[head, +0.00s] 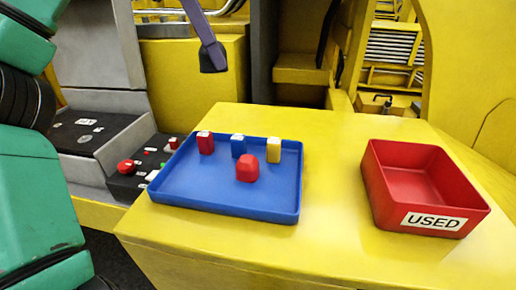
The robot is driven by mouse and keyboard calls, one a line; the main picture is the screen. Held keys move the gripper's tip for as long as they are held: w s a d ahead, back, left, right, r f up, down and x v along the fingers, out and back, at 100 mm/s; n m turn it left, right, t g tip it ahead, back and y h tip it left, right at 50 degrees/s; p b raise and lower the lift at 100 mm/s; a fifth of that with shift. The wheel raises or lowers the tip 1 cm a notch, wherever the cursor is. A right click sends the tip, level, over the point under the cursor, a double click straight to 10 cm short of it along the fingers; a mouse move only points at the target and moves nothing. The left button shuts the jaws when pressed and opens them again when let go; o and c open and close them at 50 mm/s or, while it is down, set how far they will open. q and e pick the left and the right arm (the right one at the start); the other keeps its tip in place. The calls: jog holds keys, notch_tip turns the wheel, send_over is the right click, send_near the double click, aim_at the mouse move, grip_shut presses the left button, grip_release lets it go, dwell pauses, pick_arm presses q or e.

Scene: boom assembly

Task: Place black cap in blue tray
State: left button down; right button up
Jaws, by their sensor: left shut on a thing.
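The blue tray (197,188) lies on the yellow surface in the middle. My left gripper (213,60) shows as a purple finger hanging in from the top edge, above and behind the tray's back left corner. It is shut on a small dark piece at its tip, which looks like the black cap (213,63). The second finger is hidden. The tray holds a red cap (247,168) near its middle and red (205,144), blue (238,147) and yellow (273,151) white-topped pieces along its back. My right gripper is out of view.
A red bin (435,222) marked USED stands on the yellow surface (330,235) to the right. A black panel with red knobs (126,166) lies left of the tray. My green arm fills the left edge. The surface between tray and bin is clear.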

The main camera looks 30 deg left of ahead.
pick_arm(q)
jog(key=shift+w+d+f, duration=0.1)
jog(key=shift+w+f, duration=0.45)
jog(key=shift+s+f, duration=0.35)
jog(key=shift+f, duration=0.25)
jog(key=s+f, duration=0.4)
send_over(228, 170)
jog(key=a, duration=0.1)
notch_tip(228, 170, down, 5)
jog(key=f+b, duration=0.4)
jog(key=f, duration=0.1)
jog(key=s+f+b, duration=0.1)
jog(key=f, duration=0.2)
jog(key=shift+a+f+b, duration=0.15)
jog(key=shift+f+b, duration=0.05)
jog(key=shift+b, duration=0.2)
jog(key=shift+r, duration=0.15)
jog(key=shift+c, duration=2.3)
grip_release()
jog(key=shift+s, duration=0.1)
jog(key=shift+o, duration=0.9)
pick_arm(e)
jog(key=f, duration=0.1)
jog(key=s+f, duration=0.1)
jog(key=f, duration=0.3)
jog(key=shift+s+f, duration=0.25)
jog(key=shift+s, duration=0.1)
